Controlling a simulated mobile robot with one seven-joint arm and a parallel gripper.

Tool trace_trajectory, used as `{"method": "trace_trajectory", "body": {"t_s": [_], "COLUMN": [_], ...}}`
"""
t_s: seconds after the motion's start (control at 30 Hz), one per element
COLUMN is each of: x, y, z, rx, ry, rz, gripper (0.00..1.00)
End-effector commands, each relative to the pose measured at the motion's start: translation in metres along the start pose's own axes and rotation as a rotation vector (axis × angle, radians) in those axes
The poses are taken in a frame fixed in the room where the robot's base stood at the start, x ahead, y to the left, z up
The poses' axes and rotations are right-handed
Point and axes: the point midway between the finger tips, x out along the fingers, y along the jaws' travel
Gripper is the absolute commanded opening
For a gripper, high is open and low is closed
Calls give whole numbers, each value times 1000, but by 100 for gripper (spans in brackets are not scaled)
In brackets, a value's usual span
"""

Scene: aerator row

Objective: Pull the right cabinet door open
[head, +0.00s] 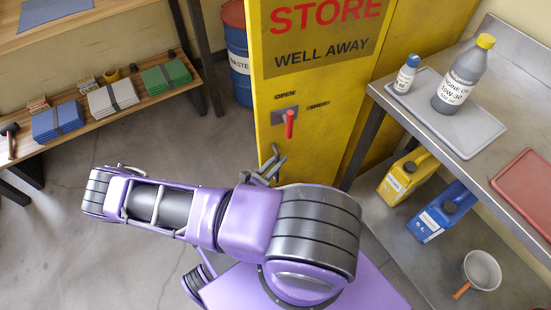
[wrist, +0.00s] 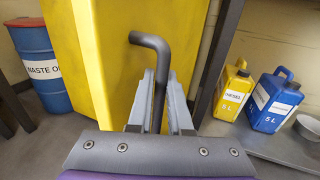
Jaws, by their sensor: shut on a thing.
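The yellow cabinet (head: 400,95) stands at the centre of the head view. Its front panel (head: 345,105) carries a sign and a red lever (head: 290,124) hanging down from a grey plate, with OPEN and SHUT labels near it. My gripper (head: 270,165) is low in front of this panel, below the lever. In the wrist view my gripper (wrist: 158,88) is shut on a dark bent bar (wrist: 150,40), whose top hooks to the left above the fingers. Yellow panels (wrist: 125,60) show behind the bar. The bar's lower end is hidden, and I cannot tell whether the right door is ajar.
A metal bench (head: 450,150) with bottles and trays stands close on the right. A blue drum (head: 237,55) is left of the cabinet. The floor at left is clear.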

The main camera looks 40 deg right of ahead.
Motion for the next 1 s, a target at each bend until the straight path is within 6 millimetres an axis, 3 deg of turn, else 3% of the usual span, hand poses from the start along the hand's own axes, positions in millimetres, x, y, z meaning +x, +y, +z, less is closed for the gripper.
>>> {"method": "trace_trajectory", "body": {"t_s": [0.37,0.4,0.53,0.87,1.0], "x": [-1,-1,-1,-2,-16], "y": [0,0,0,0,1], "z": [0,0,0,0,-1], "rx": [1,1,1,1,1], "ry": [1,1,1,1,3], "rz": [1,1,1,2,2], "gripper": [0,23,46,47,47]}}
